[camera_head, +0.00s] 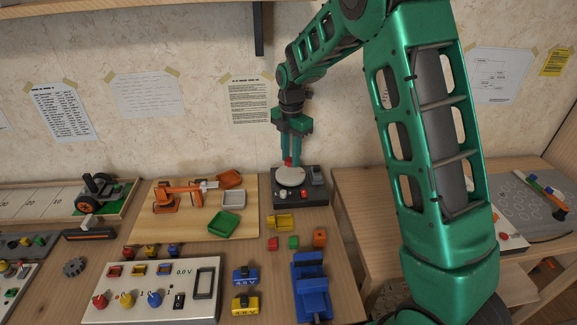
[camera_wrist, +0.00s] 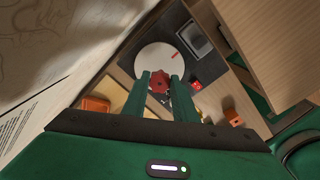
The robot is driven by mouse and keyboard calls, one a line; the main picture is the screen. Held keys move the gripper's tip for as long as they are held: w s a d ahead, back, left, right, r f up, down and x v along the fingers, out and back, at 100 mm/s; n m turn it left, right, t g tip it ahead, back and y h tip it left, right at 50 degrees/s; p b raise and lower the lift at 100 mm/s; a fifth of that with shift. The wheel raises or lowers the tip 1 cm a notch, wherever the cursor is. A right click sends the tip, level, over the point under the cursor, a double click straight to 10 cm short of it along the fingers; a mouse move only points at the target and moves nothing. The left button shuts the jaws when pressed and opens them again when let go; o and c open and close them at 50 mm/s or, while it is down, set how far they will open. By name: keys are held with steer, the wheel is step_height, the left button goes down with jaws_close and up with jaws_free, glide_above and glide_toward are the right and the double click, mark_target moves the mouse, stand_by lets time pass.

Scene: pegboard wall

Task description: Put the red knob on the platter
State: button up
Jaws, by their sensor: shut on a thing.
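The platter (camera_head: 291,179) is a round white disc on a dark box at the back of the bench. It also shows in the wrist view (camera_wrist: 152,53), with a small red mark near its edge. My gripper (camera_head: 289,162) points down over the platter and is shut on a red knob (camera_wrist: 159,83). The knob shows between the two green fingers in the wrist view and as a small red patch (camera_head: 288,161) at the fingertips in the head view. I cannot tell whether its underside touches the platter.
The dark box carries a red button (camera_head: 304,193) and a grey switch (camera_head: 317,174). To its left are a small orange arm (camera_head: 180,191) and green, white and orange trays. A control panel (camera_head: 153,290) with coloured knobs is in front. The wall stands close behind.

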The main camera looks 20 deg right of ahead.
steer(key=shift+w+f, duration=0.15)
steer(key=shift+f, duration=1.85)
steer(key=o, duration=1.1)
steer(key=shift+f, duration=0.1)
steer(key=shift+c, duration=0.2)
